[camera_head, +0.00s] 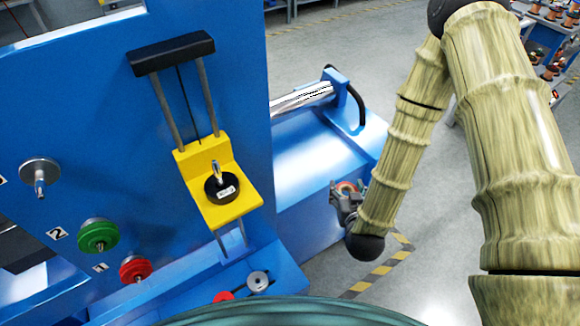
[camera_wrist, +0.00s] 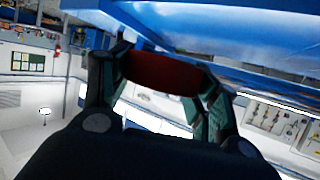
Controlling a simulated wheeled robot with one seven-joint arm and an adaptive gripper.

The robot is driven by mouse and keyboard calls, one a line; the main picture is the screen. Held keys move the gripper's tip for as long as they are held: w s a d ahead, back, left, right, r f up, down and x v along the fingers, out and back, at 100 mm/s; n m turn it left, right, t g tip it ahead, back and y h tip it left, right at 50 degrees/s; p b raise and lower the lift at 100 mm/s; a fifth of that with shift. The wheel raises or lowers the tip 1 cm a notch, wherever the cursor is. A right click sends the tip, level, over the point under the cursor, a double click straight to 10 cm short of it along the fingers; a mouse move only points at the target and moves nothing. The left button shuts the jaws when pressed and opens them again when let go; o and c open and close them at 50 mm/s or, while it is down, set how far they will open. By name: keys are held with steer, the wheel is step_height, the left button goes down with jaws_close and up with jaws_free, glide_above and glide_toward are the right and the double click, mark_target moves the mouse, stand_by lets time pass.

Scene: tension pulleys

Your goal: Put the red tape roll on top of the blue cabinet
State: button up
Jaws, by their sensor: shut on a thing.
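My gripper (camera_head: 345,196) is shut on the red tape roll (camera_wrist: 162,73). In the wrist view the roll is a dark red band between the two fingers. In the head view only a small orange-red ring of it shows at the fingers. The gripper is beside the right face of a low blue box-like body (camera_head: 305,222), which looks like the blue cabinet. A blue edge (camera_wrist: 225,30) also passes close above the roll in the wrist view. I cannot tell whether the roll touches it.
A tall blue panel (camera_head: 110,120) stands at the left, with a yellow bracket (camera_head: 222,205), a green pulley (camera_head: 98,235) and a red pulley (camera_head: 135,269). A metal roller (camera_head: 301,97) lies on the low blue body. Open grey floor (camera_head: 430,240) is at the right.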

steer(key=w+a+f+n+y+b, duration=0.1)
steer(key=w+a+f+y+b, duration=0.1)
steer(key=w+a+b, duration=0.55)
steer(key=r+n+y+b, duration=0.1)
steer(key=n+y+b, duration=0.15)
steer(key=b, duration=0.75)
glide_above(287, 183)
steer(key=shift+g, duration=0.4)
steer(key=shift+w+a+f, duration=0.1)
steer(key=shift+w+f, duration=0.05)
steer(key=shift+f, duration=2.3)
steer(key=shift+w+f, duration=0.1)
steer(key=shift+f, duration=2.35)
steer(key=shift+s+f, duration=0.2)
steer(key=shift+f, duration=0.4)
